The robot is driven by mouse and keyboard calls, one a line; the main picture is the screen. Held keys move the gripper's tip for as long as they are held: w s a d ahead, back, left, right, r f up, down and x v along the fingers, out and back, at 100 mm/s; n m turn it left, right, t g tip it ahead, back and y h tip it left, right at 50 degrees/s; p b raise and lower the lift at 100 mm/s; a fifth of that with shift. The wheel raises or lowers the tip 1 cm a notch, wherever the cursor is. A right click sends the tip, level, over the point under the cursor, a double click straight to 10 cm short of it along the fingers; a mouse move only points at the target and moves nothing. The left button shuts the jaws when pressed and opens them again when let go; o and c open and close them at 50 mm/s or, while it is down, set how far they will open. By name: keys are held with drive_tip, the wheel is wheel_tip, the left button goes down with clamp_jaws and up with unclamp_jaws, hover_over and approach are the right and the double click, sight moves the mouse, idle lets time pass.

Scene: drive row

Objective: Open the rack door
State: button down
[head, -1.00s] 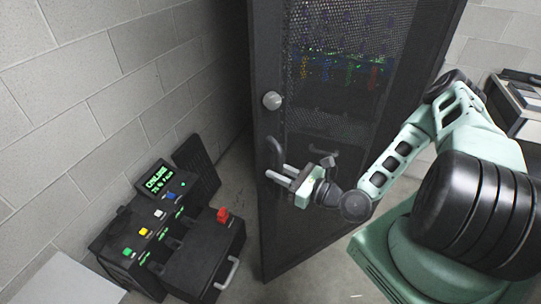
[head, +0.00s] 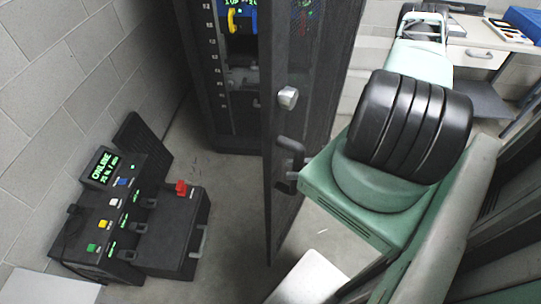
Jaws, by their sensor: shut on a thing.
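The rack door (head: 314,85), a dark perforated panel, stands ajar and is seen at a steep angle. Its round silver knob (head: 288,97) and black D-shaped handle (head: 288,152) are on the face towards me.
A black console (head: 112,225) with coloured buttons and a lit screen stands on the floor at left, beside a black case (head: 172,232) with a red knob. Bare floor (head: 232,215) lies between it and the door. A desk (head: 478,57) stands at back right.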

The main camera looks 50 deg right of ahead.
drive_tip(key=shift+n+g+y, duration=0.3)
drive_tip(key=shift+y, duration=0.1)
drive_tip(key=s, duration=0.1)
drive_tip(key=s+d, duration=0.1)
drive_tip(key=s, duration=0.1)
drive_tip(key=s+d, duration=0.1)
drive_tip(key=shift+s+r, duration=0.1)
drive_tip(key=shift+s, duration=0.3)
drive_tip(key=shift+a+r, duration=0.1)
drive_tip(key=c, duration=1.3)
unclamp_jaws()
drive_tip(key=b+v, duration=0.4)
drive_tip(key=v, duration=1.3)
drive_tip(key=shift+s, duration=0.1)
